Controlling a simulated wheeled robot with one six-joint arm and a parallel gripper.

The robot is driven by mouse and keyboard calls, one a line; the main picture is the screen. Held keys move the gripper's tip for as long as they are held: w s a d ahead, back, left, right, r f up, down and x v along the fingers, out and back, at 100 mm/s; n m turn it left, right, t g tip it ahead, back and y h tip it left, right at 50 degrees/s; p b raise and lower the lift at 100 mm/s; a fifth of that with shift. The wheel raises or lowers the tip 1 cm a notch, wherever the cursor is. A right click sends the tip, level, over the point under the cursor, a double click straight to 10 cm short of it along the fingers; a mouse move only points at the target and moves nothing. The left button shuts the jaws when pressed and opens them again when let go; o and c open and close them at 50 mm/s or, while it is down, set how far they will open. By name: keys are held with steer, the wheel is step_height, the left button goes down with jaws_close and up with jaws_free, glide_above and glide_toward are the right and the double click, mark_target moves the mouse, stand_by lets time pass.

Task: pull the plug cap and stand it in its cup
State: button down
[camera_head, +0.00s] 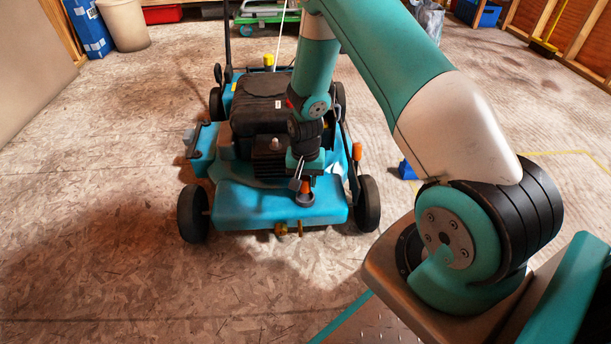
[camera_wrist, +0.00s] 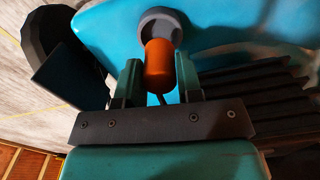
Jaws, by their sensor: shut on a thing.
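An orange plug cap (camera_wrist: 158,62) is between the two green fingers of my gripper (camera_wrist: 158,70), which is shut on it. The cap also shows in the head view (camera_head: 305,187), low at the front right of the blue mower (camera_head: 250,205). A round grey cup (camera_wrist: 150,20) is on the blue deck just beyond the cap in the wrist view. In the head view the cup (camera_head: 305,200) lies right below the cap. The cap's end overlaps the cup's opening in the wrist view; whether it touches the cup I cannot tell. My gripper (camera_head: 299,183) partly hides the cap.
The black engine (camera_head: 262,105) rises close behind my gripper; its dark ribs (camera_wrist: 255,88) are beside the fingers in the wrist view. An orange knob (camera_head: 357,151) stands at the deck's right edge. A blue object (camera_head: 407,170) is right of the mower. The floor in front is clear.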

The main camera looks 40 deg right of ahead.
steer(key=shift+f+b, duration=0.9)
steer(key=shift+f, duration=1.1)
steer(key=c, duration=0.7)
jaws_free()
